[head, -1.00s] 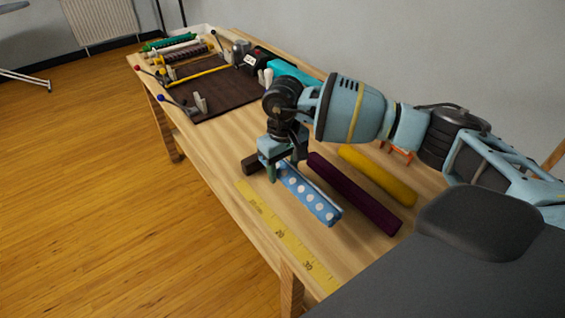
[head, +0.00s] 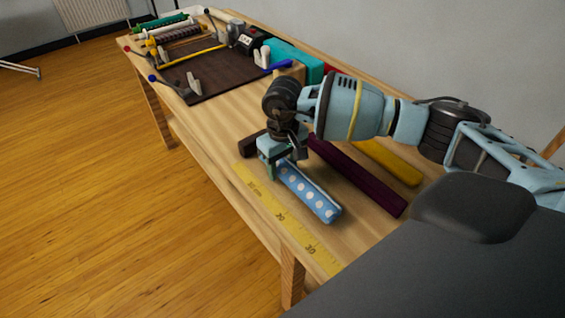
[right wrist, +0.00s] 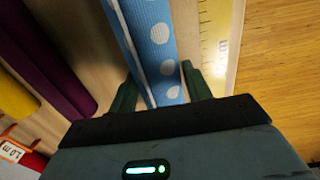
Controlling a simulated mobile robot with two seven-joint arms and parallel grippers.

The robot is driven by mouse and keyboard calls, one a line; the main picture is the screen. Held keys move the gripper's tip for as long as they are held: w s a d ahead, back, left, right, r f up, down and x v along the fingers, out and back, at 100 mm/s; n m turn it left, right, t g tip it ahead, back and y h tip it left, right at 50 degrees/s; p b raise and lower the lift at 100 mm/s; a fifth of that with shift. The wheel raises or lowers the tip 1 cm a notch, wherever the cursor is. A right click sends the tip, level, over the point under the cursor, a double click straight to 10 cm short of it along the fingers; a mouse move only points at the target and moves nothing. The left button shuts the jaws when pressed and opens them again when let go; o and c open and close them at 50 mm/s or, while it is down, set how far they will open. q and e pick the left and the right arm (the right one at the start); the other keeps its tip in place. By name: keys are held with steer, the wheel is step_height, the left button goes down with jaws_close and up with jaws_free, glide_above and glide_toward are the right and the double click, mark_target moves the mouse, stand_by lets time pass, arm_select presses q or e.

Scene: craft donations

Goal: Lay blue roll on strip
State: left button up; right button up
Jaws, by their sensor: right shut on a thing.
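The blue roll with white dots (head: 310,194) is in my right gripper (head: 276,168). The gripper is shut on it near its far end, and the roll also shows between the fingers in the right wrist view (right wrist: 152,42). The roll lies beside the yellow measuring strip (head: 262,202), on the side away from the table's front edge, roughly parallel to it. In the right wrist view a narrow gap shows between the roll and the strip (right wrist: 216,40). I cannot tell whether the roll touches the table. My left gripper is not in view.
A maroon roll (head: 362,181) and a yellow roll (head: 390,164) lie to the right of the blue roll. A dark brown block (head: 253,144) lies just behind the gripper. A dark mat (head: 215,77) with clamps and several coloured rolls occupies the far end of the table.

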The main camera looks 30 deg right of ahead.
steer(key=o, duration=1)
steer(key=shift+o, duration=0.2)
steer(key=shift+r, duration=0.15)
step_height(320, 180, up, 8)
steer(key=shift+f, duration=0.2)
stand_by(0.3)
